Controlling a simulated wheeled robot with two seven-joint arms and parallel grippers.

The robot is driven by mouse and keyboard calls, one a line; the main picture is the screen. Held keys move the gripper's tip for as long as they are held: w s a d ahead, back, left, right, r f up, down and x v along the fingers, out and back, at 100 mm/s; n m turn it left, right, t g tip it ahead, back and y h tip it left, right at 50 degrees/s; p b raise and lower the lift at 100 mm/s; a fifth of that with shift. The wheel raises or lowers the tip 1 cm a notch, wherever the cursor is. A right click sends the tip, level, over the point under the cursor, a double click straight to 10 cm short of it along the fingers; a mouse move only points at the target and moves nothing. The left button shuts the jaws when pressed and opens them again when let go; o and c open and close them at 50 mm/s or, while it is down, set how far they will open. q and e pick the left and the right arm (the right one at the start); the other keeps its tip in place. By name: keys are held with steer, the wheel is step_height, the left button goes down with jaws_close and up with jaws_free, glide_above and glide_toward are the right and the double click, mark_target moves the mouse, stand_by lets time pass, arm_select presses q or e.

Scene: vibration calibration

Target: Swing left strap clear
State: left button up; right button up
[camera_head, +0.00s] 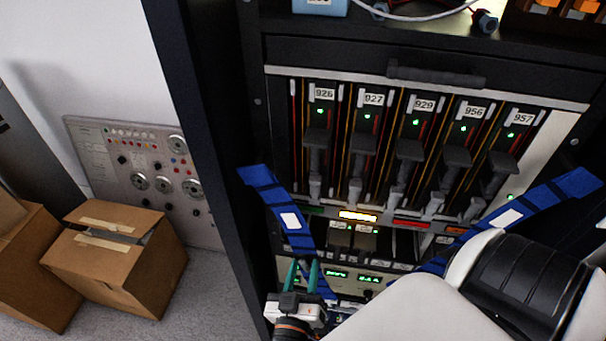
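The left strap (273,197) is a blue band with dark cross stripes and a white label. It slants down and right from the rack's left post across the lower left of the numbered module bay. My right gripper (302,267) is at the strap's lower part, with its two teal fingers pointing up and apart. The strap passes behind or between the fingers; I cannot tell which, nor whether they touch it. The right strap (545,197), also blue with a white label, slants down and left and is partly hidden by my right arm. My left gripper is not in view.
The rack (215,130) holds several upright modules with grey handles (408,150) and green lights behind the straps. A lit display panel (345,276) is below. Cardboard boxes (115,262) and a grey control panel (100,150) stand left of the rack. Some floor is clear there.

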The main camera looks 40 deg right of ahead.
jaws_close()
steer(key=w+a+f+m+b, duration=0.1)
steer(key=w+a+m+b, duration=0.3)
steer(key=b, duration=0.9)
steer(key=w+a, duration=0.2)
steer(key=w, duration=0.1)
steer(key=shift+f, duration=0.25)
jaws_free()
steer(key=shift+w+f+b, duration=0.1)
steer(key=shift+b, duration=0.2)
